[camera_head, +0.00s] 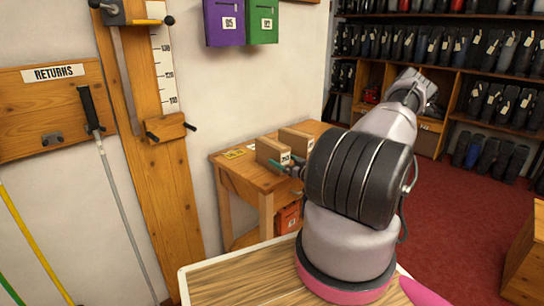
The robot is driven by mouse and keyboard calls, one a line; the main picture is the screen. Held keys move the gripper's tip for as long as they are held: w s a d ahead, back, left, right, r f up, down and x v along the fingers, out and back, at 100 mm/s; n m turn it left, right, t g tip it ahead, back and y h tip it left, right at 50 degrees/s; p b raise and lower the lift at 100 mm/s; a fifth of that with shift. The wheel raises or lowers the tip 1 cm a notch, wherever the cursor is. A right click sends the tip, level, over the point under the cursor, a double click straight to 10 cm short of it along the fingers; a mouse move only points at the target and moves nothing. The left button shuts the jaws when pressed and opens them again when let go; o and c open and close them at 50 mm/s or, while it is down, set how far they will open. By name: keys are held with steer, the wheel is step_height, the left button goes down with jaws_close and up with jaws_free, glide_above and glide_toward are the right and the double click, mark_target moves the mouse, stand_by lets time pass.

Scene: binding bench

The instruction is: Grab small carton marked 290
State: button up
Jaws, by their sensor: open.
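Two small brown cartons lie on the wooden side table (234,171) against the wall. The nearer carton (268,151) has a white label on its right end. The farther carton (296,139) also has a white label, partly behind my arm. Both labels are too small to read surely, so I cannot tell which carton is marked 290. The teal fingers of my gripper (284,169) show left of my arm's dark joint, in front of the nearer carton's labelled end. They are open, with no carton visibly held. My arm hides the gripper's body and the table's right part.
An orange box (288,217) with a label stands under the side table. A wooden post (150,110) with a height scale and a RETURNS board (52,112) are at left. Purple (224,22) and green (263,21) wall boxes hang above.

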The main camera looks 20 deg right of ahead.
steer(key=x, duration=0.6)
steer(key=shift+w+d+r, duration=0.1)
steer(key=shift+w+r, duration=0.05)
steer(key=shift+r, duration=0.15)
steer(key=c, duration=1.6)
